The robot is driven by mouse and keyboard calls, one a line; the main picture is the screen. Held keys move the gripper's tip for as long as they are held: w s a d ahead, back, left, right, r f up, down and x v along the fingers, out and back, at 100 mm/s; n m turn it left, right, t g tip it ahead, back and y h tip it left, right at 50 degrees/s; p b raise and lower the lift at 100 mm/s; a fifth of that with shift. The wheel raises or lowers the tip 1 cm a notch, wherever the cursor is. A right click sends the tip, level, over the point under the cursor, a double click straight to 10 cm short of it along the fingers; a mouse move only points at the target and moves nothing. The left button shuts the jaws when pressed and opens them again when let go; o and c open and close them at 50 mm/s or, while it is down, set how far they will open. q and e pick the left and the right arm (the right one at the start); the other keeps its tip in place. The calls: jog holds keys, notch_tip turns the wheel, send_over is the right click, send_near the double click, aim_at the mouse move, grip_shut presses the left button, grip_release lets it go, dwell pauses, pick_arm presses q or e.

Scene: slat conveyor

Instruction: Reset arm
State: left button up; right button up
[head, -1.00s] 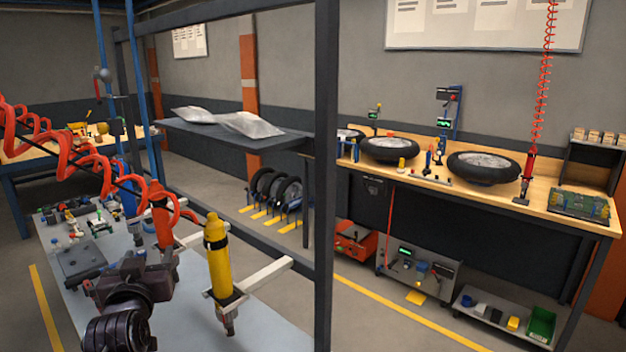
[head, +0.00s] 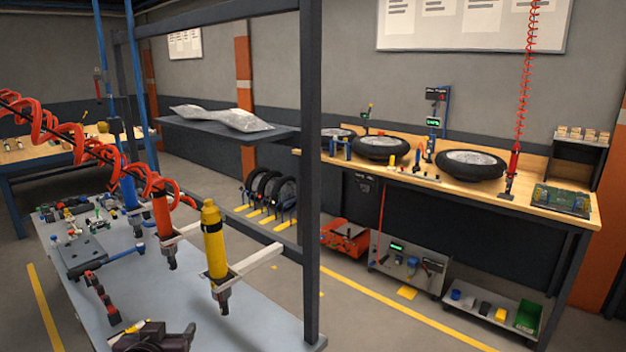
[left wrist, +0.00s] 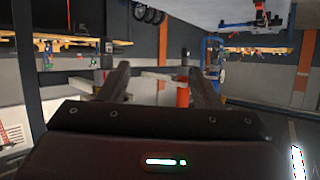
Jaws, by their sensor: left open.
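My left gripper (head: 155,338) shows as a dark shape at the bottom edge of the head view, low over the near part of the grey bench (head: 185,300). Its fingers are hard to make out there. In the left wrist view, which looks upside down, the two dark fingers (left wrist: 158,70) stand apart. No held object shows between them; a red tool (left wrist: 183,92) and a pale bracket show in the background. My right gripper is in neither view.
A yellow tool (head: 214,240), an orange-red tool (head: 163,216) and a blue one (head: 129,190) stand in holders along the grey bench. A dark post (head: 312,170) rises at its right. A red coiled hose (head: 75,145) crosses above. Small parts lie on the bench's far left.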

pick_arm(q)
jog(key=s+d+f+m+g+h, duration=0.15)
jog(key=s+d+f+g, duration=0.3)
jog(key=s+f, duration=0.5)
jog(key=s+d+f+m+g+h, duration=0.1)
jog(key=s+d+f+m+g, duration=0.3)
jog(key=s, duration=0.9)
notch_tip(320, 180, down, 34)
jog(key=s+a+n+g, duration=0.2)
jog(key=s+g, duration=0.1)
jog(key=s+a+f, duration=0.3)
jog(key=s+f, duration=1.3)
jog(key=s, duration=0.2)
jog(key=shift+f+y+b, duration=0.15)
jog(key=shift+y+b, duration=0.2)
jog(key=shift+b, duration=0.05)
jog(key=shift+g, duration=0.25)
